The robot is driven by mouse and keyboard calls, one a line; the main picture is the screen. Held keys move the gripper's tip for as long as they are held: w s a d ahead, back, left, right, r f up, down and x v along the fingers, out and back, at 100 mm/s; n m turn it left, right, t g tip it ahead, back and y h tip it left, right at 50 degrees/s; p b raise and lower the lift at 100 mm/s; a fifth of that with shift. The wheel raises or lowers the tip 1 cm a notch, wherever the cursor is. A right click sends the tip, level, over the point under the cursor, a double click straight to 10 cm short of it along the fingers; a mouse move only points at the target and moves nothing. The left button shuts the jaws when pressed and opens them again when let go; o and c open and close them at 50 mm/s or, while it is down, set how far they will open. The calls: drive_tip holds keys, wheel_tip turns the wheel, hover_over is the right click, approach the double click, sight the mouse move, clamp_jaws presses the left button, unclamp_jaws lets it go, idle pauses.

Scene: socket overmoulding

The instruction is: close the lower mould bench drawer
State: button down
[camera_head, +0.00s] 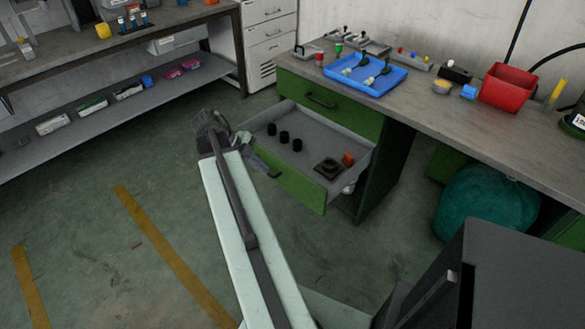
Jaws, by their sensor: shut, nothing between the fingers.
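The lower drawer (300,189) of the green mould bench stands pulled out, with its green front facing the floor side. Inside it lie several black cylinders, a dark square block and an orange piece (348,159). The upper drawer (330,104) above it is shut. My gripper (211,125) is at the end of my outstretched arm, near the left end of the open drawer. It is shut and empty. My arm partly hides the left part of the drawer front, and I cannot tell whether anything touches it.
The bench top (435,107) carries a blue tray (400,77), a red bin (507,87) and small parts. A teal bag (485,205) sits under the bench at right. A shelf unit (120,104) stands at left. The floor (110,235) between is clear.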

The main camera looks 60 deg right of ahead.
drive_tip(key=s+d+m, duration=0.1)
drive_tip(key=b, duration=0.8)
approach(301, 181)
drive_tip(key=shift+x, duration=2.25)
